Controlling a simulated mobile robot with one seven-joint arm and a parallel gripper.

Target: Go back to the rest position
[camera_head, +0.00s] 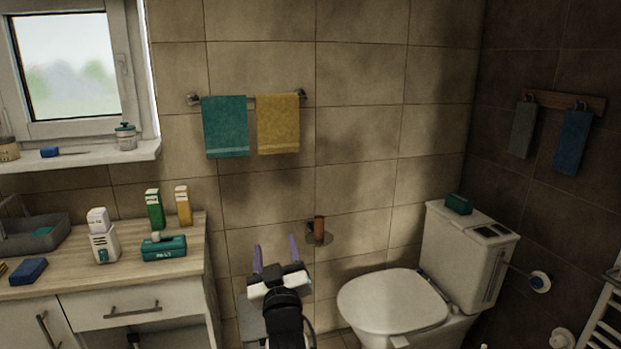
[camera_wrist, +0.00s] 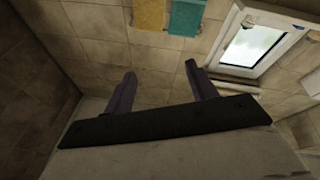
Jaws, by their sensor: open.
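My gripper (camera_head: 275,252) is at the lower middle of the head view, between the wooden counter and the toilet. Its two purple fingers point up and stand apart, with nothing between them. In the wrist view my gripper (camera_wrist: 160,85) also shows both fingers spread and empty, with the tiled wall beyond them. It touches no object that I can see.
The counter (camera_head: 190,235) at left bears bottles, cartons and a teal box (camera_head: 164,248). The toilet (camera_head: 395,303) stands at right. A brown roll holder (camera_head: 319,231) and a rail with a teal towel (camera_head: 226,127) and a yellow towel (camera_head: 278,124) are on the wall.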

